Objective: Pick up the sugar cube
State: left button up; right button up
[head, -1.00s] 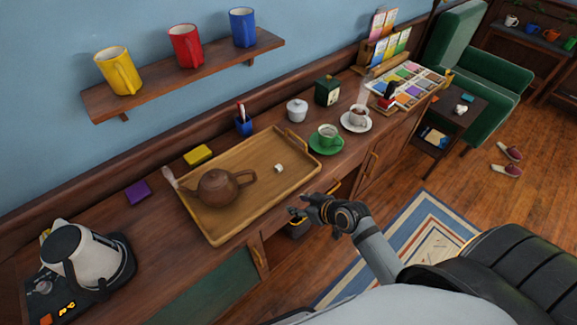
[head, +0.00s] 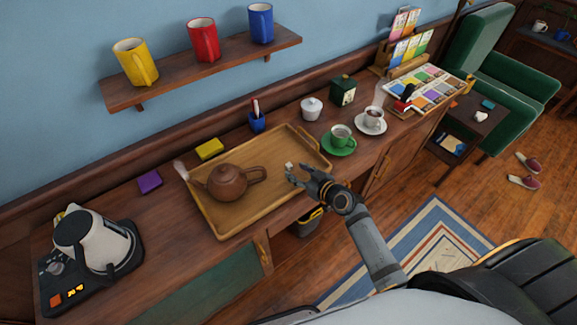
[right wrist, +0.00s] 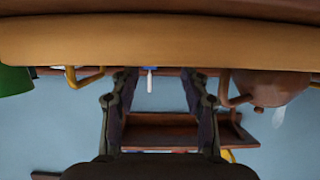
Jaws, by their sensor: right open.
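The sugar cube (head: 289,165) is a small pale block on the wooden tray (head: 228,226), right of the brown teapot (head: 228,182). My right gripper (head: 294,176) is open and empty over the tray's right front side, its fingertips close to the cube and partly overlapping it in the head view. I cannot tell whether they touch. In the right wrist view the picture is upside down, with both fingers (right wrist: 158,90) spread apart. The tray's edge (right wrist: 160,42) fills the top, and the cube does not show there. My left gripper is not in view.
A green cup and saucer (head: 339,146) stand right of the tray, with a white cup (head: 371,121) beyond. The kettle (head: 95,242) is at the left. The tray's raised rim lies near my right arm.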

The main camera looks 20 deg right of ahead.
aim_at(290, 166)
jog(key=shift+w+f, duration=0.15)
jog(key=shift+w, duration=0.3)
jog(key=x, duration=0.4)
jog(key=shift+w+d+f+p, duration=0.1)
jog(key=shift+f+p, duration=0.2)
jog(key=shift+p, duration=0.1)
jog(key=shift+r, duration=0.1)
jog(key=shift+c, duration=1.2)
jog(key=c, duration=0.6)
